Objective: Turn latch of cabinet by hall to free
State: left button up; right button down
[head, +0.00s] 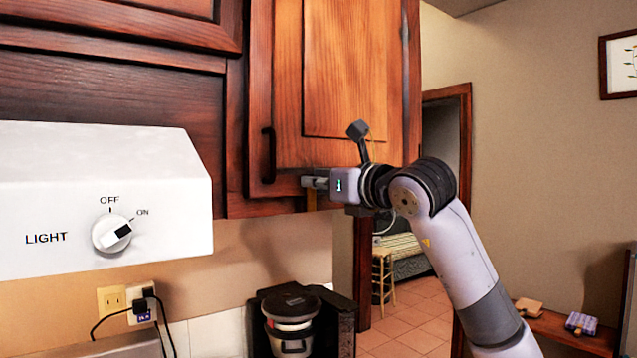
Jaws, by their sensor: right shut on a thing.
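The wooden cabinet (345,70) by the hall doorway hangs on the wall, its door shut and a dark handle (268,155) at the door's lower left. My right gripper (308,183) reaches in from the right and is at the door's bottom edge, right of the handle. My left gripper is not in view.
A white range hood (95,200) with a light knob (112,234) juts out at the left. A black coffee maker (300,318) stands below the cabinet. A doorway (445,135) opens to the hall behind my arm. A low wooden shelf (565,328) is at the lower right.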

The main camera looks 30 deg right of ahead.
aim_at(294, 190)
jog(key=shift+a+n, duration=0.1)
jog(key=shift+n, duration=0.2)
jog(key=a+n, duration=0.1)
jog(key=n, duration=0.1)
jog(key=a+f+n+b, duration=0.1)
jog(key=n, duration=0.2)
jog(key=a+n+b, duration=0.1)
jog(key=n, duration=0.2)
jog(key=shift+s+f, duration=0.2)
jog(key=shift+s, duration=0.05)
jog(key=n, duration=0.1)
jog(key=f+n+b, duration=0.1)
jog(key=n, duration=0.1)
jog(key=a+n, duration=0.1)
jog(key=shift+f+n+b, duration=0.25)
jog(key=shift+n+b, duration=0.05)
jog(key=shift+b, duration=0.05)
jog(key=shift+a+f+n+b, duration=0.1)
jog(key=shift+f+n+b, duration=0.3)
jog(key=shift+n, duration=0.8)
jog(key=shift+a+f+n+b, duration=0.1)
jog(key=shift+f+n+b, duration=0.3)
jog(key=shift+n, duration=0.8)
jog(key=shift+f, duration=0.2)
jog(key=c, duration=1.6)
grip_release()
jog(key=shift+s+r, duration=0.1)
